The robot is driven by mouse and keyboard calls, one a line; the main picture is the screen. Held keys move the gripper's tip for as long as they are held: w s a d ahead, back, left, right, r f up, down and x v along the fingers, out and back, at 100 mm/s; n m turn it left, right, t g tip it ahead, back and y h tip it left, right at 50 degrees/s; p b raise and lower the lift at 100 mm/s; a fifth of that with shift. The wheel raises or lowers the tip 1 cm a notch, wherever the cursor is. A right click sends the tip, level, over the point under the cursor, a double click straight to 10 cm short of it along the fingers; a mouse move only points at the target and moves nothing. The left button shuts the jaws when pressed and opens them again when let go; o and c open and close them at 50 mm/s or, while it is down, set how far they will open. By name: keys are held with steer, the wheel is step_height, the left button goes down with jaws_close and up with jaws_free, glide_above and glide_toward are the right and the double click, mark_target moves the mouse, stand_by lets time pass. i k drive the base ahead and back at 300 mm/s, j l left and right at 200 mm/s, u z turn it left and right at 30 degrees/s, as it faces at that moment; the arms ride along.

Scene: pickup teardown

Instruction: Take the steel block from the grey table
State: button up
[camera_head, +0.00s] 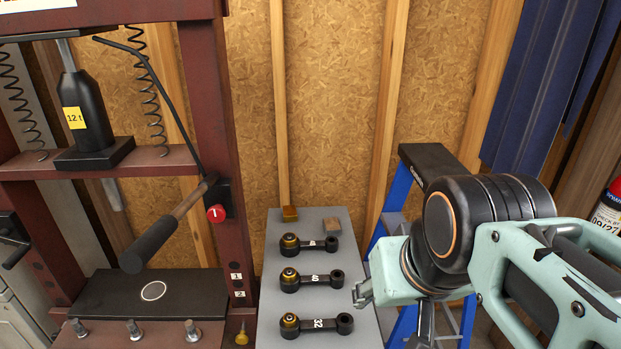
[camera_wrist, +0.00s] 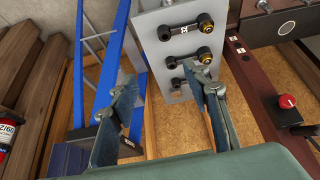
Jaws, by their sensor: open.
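The grey table (camera_head: 350,249) is a narrow grey top against the wooden wall. In the head view my gripper shows only in part, at the table's right edge, nearer than the block. I cannot make out the steel block in the wrist view.
Several black link arms with brass bushings, such as the one marked 40 (camera_head: 312,281), lie along the table. A dark red press (camera_head: 215,120) with a hammer-like handle (camera_head: 160,235) stands left. A blue stepladder (camera_head: 399,190) stands close on the right.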

mark_target(331, 226)
steer(key=l+u, duration=0.2)
steer(key=u, duration=0.85)
steer(key=l+u, duration=0.65)
steer(key=k+l+u, duration=0.15)
steer(key=l, duration=0.3)
steer(key=k+l+u, duration=0.1)
steer(key=k+l, duration=0.15)
steer(key=l, duration=0.2)
steer(key=k+l+u, duration=0.15)
steer(key=l, duration=0.25)
steer(key=z, duration=0.15)
steer(key=i+l, duration=0.05)
